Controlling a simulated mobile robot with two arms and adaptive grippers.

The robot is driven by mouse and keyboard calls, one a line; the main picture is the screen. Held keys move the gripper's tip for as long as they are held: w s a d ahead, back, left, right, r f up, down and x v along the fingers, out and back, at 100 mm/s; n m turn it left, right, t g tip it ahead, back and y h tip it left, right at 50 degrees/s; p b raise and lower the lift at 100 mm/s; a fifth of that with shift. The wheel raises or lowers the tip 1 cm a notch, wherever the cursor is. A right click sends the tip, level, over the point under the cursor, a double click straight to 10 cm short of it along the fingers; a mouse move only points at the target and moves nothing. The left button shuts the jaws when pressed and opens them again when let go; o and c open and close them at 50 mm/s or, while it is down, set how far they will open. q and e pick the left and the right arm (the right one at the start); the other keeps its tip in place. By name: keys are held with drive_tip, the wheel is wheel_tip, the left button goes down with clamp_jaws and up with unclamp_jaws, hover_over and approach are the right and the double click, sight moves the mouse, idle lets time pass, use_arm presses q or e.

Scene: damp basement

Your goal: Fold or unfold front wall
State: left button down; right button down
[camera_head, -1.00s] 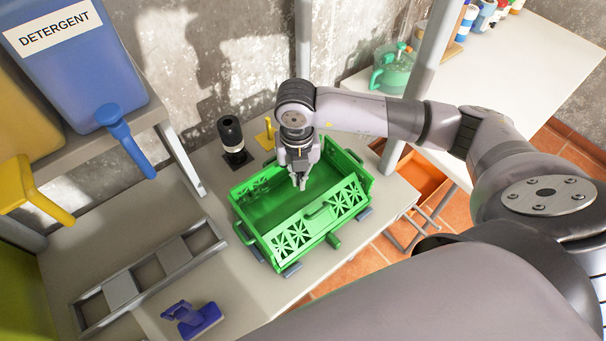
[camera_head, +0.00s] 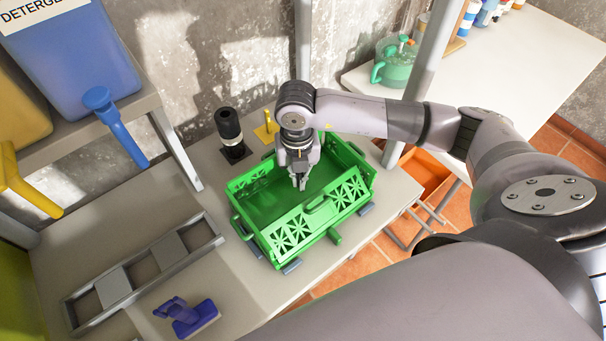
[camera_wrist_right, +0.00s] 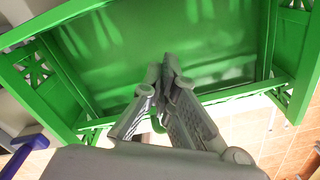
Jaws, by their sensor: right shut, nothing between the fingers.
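A green folding crate (camera_head: 258,201) stands on the grey table with its walls upright. Its front wall (camera_head: 318,214), with lattice panels and a handle in the middle, faces the lower right and stands up. My right gripper (camera_head: 300,184) points down over the crate's inside, behind the front wall, shut and empty. In the right wrist view the closed fingers (camera_wrist_right: 170,65) show in front of the green crate floor (camera_wrist_right: 205,50). Whether the fingertips touch the crate I cannot tell. My left gripper is not in view.
A black cylinder (camera_head: 229,128) and a yellow item (camera_head: 266,128) stand behind the crate. A grey frame (camera_head: 145,268) and a purple brush (camera_head: 187,316) lie at the left. A blue detergent container (camera_head: 80,65) sits on a shelf. A post (camera_head: 393,150) rises right of the crate.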

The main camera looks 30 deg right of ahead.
sight(299, 197)
drive_tip(key=shift+f+b, duration=2.8)
drive_tip(key=shift+f, duration=0.65)
drive_tip(key=shift+r+p, duration=0.3)
drive_tip(key=shift+r, duration=0.1)
drive_tip(key=shift+r, duration=0.2)
drive_tip(key=shift+s, duration=0.1)
drive_tip(key=shift+s+d+p, duration=0.2)
drive_tip(key=shift+s+p, duration=0.1)
drive_tip(key=shift+s, duration=1.15)
drive_tip(key=shift+r, duration=0.1)
